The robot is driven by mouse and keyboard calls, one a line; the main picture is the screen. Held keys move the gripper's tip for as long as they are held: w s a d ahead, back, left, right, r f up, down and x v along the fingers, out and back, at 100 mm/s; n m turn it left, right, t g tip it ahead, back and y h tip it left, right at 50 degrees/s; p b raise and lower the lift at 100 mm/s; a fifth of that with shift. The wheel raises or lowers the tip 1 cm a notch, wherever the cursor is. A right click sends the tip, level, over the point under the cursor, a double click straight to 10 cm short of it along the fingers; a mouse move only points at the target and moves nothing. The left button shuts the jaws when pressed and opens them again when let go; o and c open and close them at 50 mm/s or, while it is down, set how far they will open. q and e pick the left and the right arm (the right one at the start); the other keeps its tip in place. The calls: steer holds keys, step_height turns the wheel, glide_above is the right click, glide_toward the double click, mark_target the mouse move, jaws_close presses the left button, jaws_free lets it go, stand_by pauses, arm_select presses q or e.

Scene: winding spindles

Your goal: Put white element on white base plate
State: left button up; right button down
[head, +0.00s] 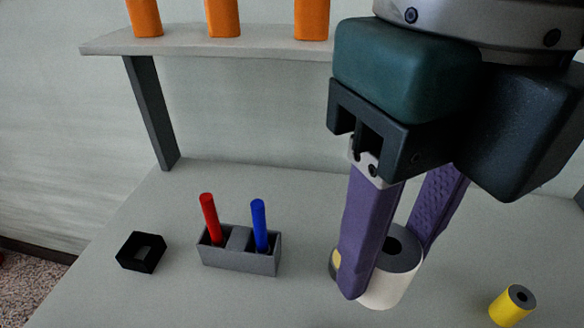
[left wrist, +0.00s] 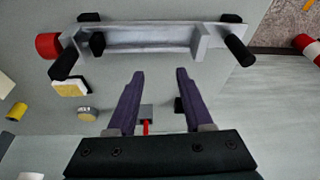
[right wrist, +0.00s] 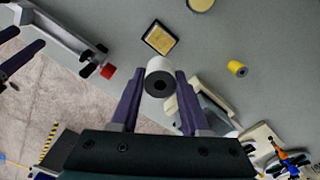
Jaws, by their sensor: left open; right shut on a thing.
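The white element is a white cylinder (head: 390,288) with a grey end and a dark hole. My right gripper (head: 385,270) is shut around it, one finger on each side. In the right wrist view the cylinder (right wrist: 160,73) sits between the fingertips, its holed end facing the camera. Whether it touches the table is unclear. I cannot identify a white base plate with certainty. A low pale round disc (right wrist: 201,4) shows at the top edge of the right wrist view. My left gripper (left wrist: 159,74) is open and empty; it is outside the head view.
A grey holder (head: 238,260) carries a red peg (head: 210,218) and a blue peg (head: 259,225). A yellow cylinder (head: 512,305) lies at right. Orange objects (head: 223,18) stand on a shelf (head: 185,46).

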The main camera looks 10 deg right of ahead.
arm_select(q)
step_height(320, 180, down, 2)
steer(key=shift+d+b, duration=0.1)
steer(key=shift+b, duration=0.8)
arm_select(e)
step_height(320, 180, down, 14)
steer(key=shift+s+d+r, duration=0.1)
steer(key=shift+d+r, duration=0.05)
steer(key=shift+r, duration=0.05)
arm_select(q)
steer(key=shift+f+b, duration=0.4)
arm_select(e)
steer(key=shift+f, duration=2.65)
arm_select(q)
steer(key=shift+f, duration=0.1)
arm_select(e)
steer(key=shift+f, duration=0.2)
steer(key=shift+c, duration=2)
jaws_free()
steer(key=shift+r, duration=0.1)
